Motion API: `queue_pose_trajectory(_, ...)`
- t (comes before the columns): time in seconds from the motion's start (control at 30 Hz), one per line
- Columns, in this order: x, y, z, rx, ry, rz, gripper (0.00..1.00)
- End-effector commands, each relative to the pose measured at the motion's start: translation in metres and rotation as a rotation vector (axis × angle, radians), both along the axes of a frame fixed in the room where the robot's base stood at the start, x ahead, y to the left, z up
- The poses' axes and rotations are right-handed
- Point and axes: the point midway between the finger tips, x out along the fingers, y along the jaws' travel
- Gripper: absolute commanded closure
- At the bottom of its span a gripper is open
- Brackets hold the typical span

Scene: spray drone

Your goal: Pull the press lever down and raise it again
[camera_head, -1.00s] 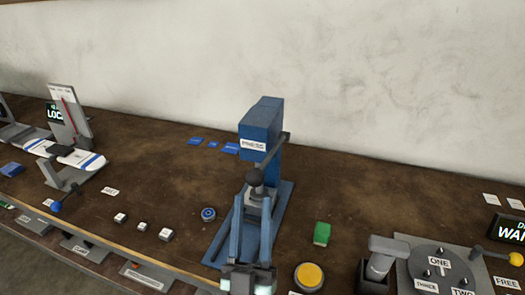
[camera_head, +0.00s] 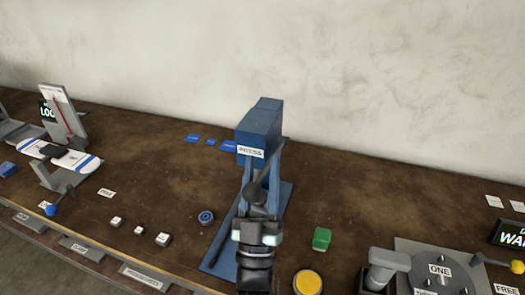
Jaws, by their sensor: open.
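The blue press (camera_head: 259,128) stands upright on its blue base plate at the middle of the bench, with a PRESS label on its head. Its lever is a thin dark bar running from the right side of the head down toward the front. It ends in a dark round knob (camera_head: 255,194). My gripper (camera_head: 257,212) is open at the knob, in front of the press, and appears lined up with it. Whether the fingers touch the knob cannot be told. My gripper and wrist hide the lower front of the press.
A yellow button (camera_head: 308,282) and a green block (camera_head: 321,239) lie right of the press. A grey dial station (camera_head: 437,262) stands farther right. A blue round piece (camera_head: 206,217) and small white-topped blocks (camera_head: 139,230) are left.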

Motion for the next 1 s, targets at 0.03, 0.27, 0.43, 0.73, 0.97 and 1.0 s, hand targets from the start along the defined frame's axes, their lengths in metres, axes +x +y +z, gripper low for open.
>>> queue_pose_trajectory(0.03,0.005,-0.001,0.007,0.0,-0.002,-0.002,0.56)
queue_pose_trajectory(0.27,0.016,-0.002,0.015,0.0,0.001,0.0,0.56)
queue_pose_trajectory(0.43,0.017,-0.002,0.015,-0.001,0.0,-0.001,0.56)
queue_pose_trajectory(0.73,0.016,-0.001,0.015,0.0,0.0,0.0,0.94)
queue_pose_trajectory(0.97,0.016,-0.001,0.015,0.0,0.0,0.0,1.0)
queue_pose_trajectory(1.0,0.016,-0.001,0.015,-0.001,0.0,0.001,1.0)
